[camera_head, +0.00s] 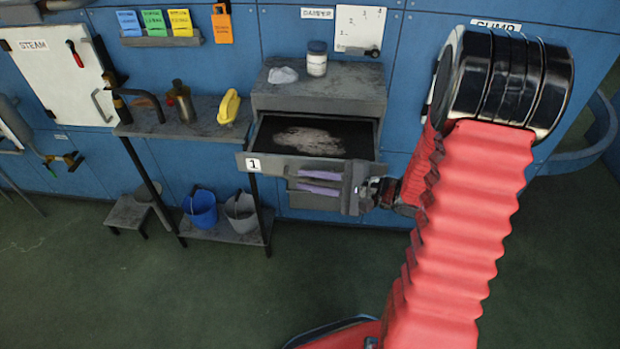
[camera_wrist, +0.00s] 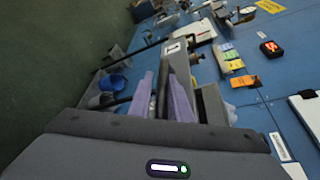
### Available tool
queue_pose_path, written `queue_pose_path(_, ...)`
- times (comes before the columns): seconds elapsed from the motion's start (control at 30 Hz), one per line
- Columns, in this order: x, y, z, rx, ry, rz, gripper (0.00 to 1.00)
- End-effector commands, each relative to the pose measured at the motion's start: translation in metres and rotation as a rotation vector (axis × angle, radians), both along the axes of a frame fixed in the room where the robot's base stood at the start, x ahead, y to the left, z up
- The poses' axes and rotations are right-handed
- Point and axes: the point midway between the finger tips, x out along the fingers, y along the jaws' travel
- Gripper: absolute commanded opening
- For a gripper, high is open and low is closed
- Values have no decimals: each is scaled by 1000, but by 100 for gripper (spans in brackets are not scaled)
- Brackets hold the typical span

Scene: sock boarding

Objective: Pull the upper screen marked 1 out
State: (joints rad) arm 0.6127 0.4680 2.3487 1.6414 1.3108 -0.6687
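The upper screen (camera_head: 358,143) is a drawer-like tray with the label 1 (camera_head: 254,164) on the left of its front. It stands pulled out from the grey cabinet (camera_head: 320,88), showing a dark inside with a pale patch. My gripper (camera_head: 318,181) is at the right and middle of its front, with purple pads on its fingers. In the wrist view, my gripper (camera_wrist: 161,95) has its two purple pads apart, with a dark grey piece between them. That piece may be the screen's handle; I cannot tell whether the pads press on it.
A white jar (camera_head: 317,62) and a pale cloth (camera_head: 283,75) lie on the cabinet top. A side shelf (camera_head: 150,122) left of it holds a brown bottle (camera_head: 183,103) and a yellow object (camera_head: 229,106). Blue (camera_head: 200,209) and grey (camera_head: 241,212) buckets stand below. The green floor in front is clear.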

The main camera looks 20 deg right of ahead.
Motion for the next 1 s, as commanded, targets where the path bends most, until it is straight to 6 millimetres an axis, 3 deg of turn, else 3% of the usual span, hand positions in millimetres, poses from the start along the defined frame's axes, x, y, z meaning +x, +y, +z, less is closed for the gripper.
queue_pose_path(0.47,-3,-7,4,0,-7,-4,19)
queue_pose_path(1.0,-48,-54,18,-2,-6,-7,19)
